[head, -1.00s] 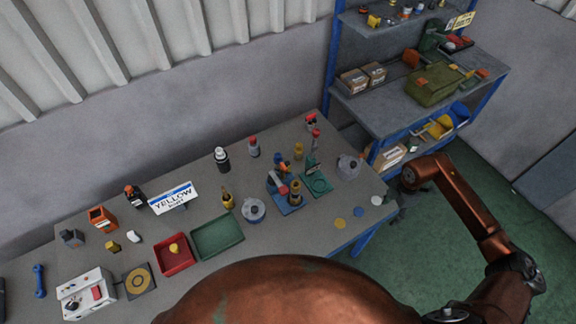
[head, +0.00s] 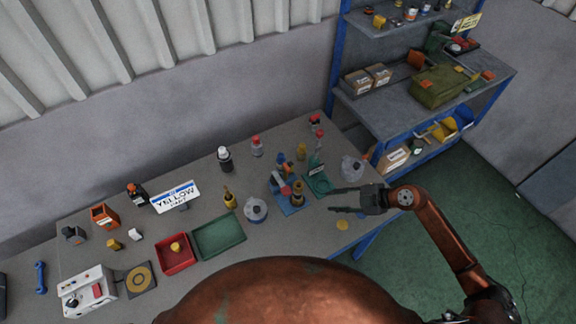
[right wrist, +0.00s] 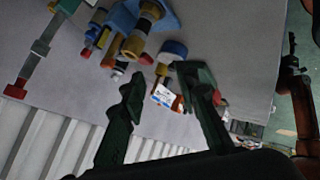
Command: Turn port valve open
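A blue-based fixture (head: 291,206) with a red part and a dark-and-yellow upright stands on the right part of the bench. Just right of it is a green-based fixture (head: 320,186) with a small label and a red-topped upright. I cannot read which one is the port valve. My right gripper (head: 333,200) is open and empty over the bench's right end, right of both fixtures and touching neither. In the right wrist view its two dark fingers (right wrist: 162,84) are spread, with small coloured parts and a white tag beyond them. My left gripper is not in view.
Grey round pots stand left of the blue fixture (head: 255,210) and at the bench's right end (head: 352,169). A blue-framed shelf (head: 420,105) stands behind right.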

